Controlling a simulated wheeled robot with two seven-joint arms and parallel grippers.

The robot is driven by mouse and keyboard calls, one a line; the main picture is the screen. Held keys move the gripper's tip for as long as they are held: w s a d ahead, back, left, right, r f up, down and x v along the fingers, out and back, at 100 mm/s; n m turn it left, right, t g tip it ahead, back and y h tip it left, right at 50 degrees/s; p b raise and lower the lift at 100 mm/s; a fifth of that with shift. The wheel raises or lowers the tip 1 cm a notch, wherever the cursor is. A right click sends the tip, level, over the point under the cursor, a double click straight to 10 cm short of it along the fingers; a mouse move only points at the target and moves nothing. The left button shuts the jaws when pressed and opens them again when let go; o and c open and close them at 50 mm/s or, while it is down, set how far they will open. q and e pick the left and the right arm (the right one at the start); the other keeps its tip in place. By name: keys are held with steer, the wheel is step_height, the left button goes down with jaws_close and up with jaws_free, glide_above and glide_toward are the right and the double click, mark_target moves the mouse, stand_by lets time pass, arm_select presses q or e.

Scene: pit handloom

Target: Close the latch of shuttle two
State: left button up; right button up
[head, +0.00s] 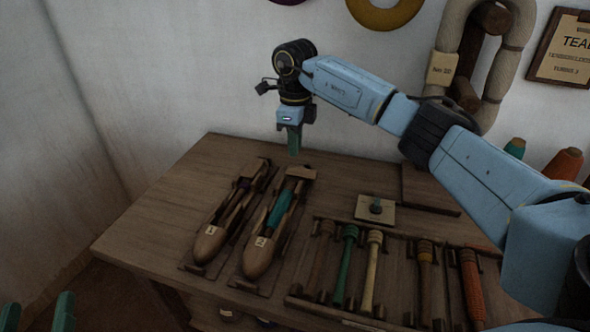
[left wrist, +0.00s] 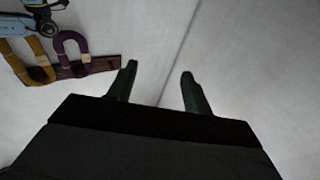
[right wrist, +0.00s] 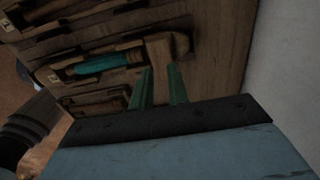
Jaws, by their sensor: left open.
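Shuttle two (head: 258,258) is a wooden boat shape marked "2", lying on the table with a teal bobbin (head: 280,208) inside. It also shows in the right wrist view (right wrist: 50,78). Its light wooden latch piece (head: 301,172) is at the far end, angled across the shuttle; it also shows in the right wrist view (right wrist: 160,52). My right gripper (head: 293,150) points down just above that end. Its fingers (right wrist: 162,70) have a narrow gap with nothing visible between them; contact with the latch is unclear. My left gripper (head: 37,312) is open and empty at the lower left.
Shuttle one (head: 210,240) lies close on the left. Walls stand behind and left. The table's (head: 150,220) left part is clear.

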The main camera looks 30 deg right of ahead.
mark_target(295, 171)
step_height(295, 171, down, 6)
steer(key=shift+f+b, duration=0.1)
steer(key=shift+b, duration=1.1)
arm_select(q)
steer(key=s+r+t+h, duration=0.1)
steer(key=s+r+t, duration=0.2)
steer(key=r+t, duration=0.3)
steer(key=shift+h, duration=0.3)
arm_select(e)
steer(key=shift+f, duration=0.5)
jaws_close()
